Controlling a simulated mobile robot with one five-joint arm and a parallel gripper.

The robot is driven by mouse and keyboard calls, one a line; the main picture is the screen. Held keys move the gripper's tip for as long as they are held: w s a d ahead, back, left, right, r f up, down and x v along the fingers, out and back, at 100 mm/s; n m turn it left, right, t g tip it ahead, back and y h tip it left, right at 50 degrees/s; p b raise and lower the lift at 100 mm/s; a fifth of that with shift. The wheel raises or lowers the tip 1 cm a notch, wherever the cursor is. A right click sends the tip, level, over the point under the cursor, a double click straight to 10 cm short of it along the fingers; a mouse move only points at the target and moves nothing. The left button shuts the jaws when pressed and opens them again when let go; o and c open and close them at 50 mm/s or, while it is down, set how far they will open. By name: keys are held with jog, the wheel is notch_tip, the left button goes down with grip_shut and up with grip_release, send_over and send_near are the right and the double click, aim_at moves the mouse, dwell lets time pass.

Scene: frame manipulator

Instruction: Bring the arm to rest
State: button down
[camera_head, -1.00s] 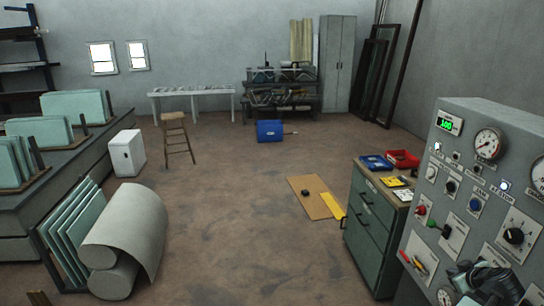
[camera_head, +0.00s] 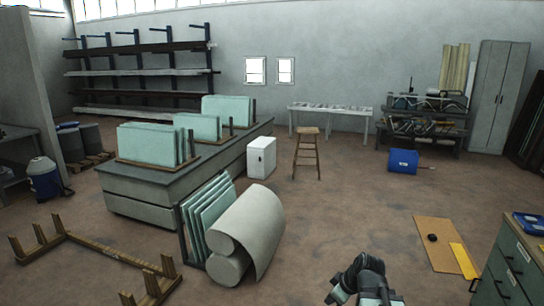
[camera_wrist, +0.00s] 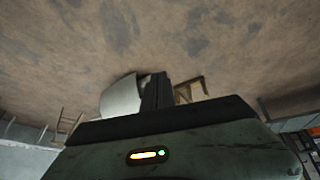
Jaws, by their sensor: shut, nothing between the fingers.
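My gripper (camera_wrist: 157,80) shows in the wrist view as dark fingers pressed together, with nothing between them. Its grey housing with a small lit indicator fills the lower part of that view. In the head view, part of my arm shows at the bottom edge, right of the middle, over open floor and apart from the things around it. The fingertips cannot be made out clearly there.
A large roll (camera_head: 247,232) and leaning green sheets (camera_head: 207,215) stand left of my arm. A wooden frame (camera_head: 95,258) lies at lower left. A drawer cabinet (camera_head: 512,262) stands at right. A flat board (camera_head: 437,245) lies before it. The middle floor is clear.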

jog(key=s+a+f+m+g, duration=0.1)
jog(key=s+a+f+g, duration=0.15)
jog(key=a, duration=0.55)
jog(key=s+d+m+g+h, duration=0.2)
jog(key=s+m, duration=0.3)
jog(key=m, duration=0.3)
jog(key=shift+s+d+h, duration=0.25)
jog(key=shift+s+h, duration=0.05)
jog(key=shift+h, duration=0.1)
